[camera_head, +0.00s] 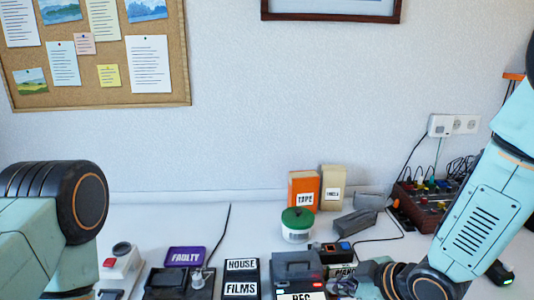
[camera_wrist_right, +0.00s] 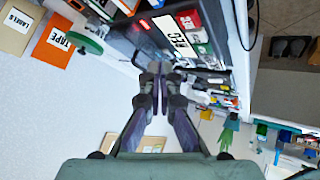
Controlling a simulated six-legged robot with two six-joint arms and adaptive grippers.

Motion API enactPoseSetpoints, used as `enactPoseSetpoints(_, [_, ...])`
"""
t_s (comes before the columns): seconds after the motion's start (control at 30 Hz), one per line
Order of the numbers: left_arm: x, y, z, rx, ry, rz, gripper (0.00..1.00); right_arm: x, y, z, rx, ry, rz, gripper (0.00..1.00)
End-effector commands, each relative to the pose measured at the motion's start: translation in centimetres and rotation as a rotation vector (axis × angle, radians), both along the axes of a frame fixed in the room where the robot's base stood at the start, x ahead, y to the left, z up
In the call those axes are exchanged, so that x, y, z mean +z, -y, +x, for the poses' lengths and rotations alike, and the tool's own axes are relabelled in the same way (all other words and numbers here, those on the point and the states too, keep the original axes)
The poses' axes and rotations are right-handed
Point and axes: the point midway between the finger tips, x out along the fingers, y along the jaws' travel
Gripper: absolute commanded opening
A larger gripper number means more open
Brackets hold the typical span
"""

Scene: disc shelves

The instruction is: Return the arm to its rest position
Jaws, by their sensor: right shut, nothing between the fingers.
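My right arm (camera_head: 485,215) comes down from the upper right in the head view. Its gripper (camera_head: 345,286) is low near the bottom edge, partly cut off, beside the black boxes on the desk. In the right wrist view the gripper (camera_wrist_right: 156,78) has its two fingers together with nothing between them. A dark device with a "REC" label (camera_wrist_right: 180,44) lies beyond the fingertips. A link of my left arm (camera_head: 60,215) fills the lower left of the head view. My left gripper is not in view.
A desk along the wall holds an orange TAPE box (camera_head: 304,190), a beige box (camera_head: 333,188), a green-lidded tub (camera_head: 297,225), a purple FAULTY sign (camera_head: 185,257), HOUSE and FILMS labels (camera_head: 240,277), and a control box with cables (camera_head: 432,203) near my right arm.

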Motion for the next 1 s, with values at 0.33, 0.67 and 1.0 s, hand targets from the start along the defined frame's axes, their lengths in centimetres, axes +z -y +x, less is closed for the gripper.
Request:
enactPoseSetpoints(0.33, [-0.2, 0.0, 0.0, 0.000, 0.000, 0.000, 0.25, -13.1, 5.0, -14.5, -0.859, -0.553, 0.146, 0.00])
enactPoseSetpoints(0.67, [-0.4, 0.0, 0.0, 0.000, 0.000, 0.000, 0.25, -18.8, 6.9, -28.7, -1.072, -0.817, -0.039, 0.00])
enactPoseSetpoints(1.0, [-0.4, 0.0, 0.0, 0.000, 0.000, 0.000, 0.25, -19.3, 6.9, -30.1, -1.069, -0.845, -0.056, 0.00])
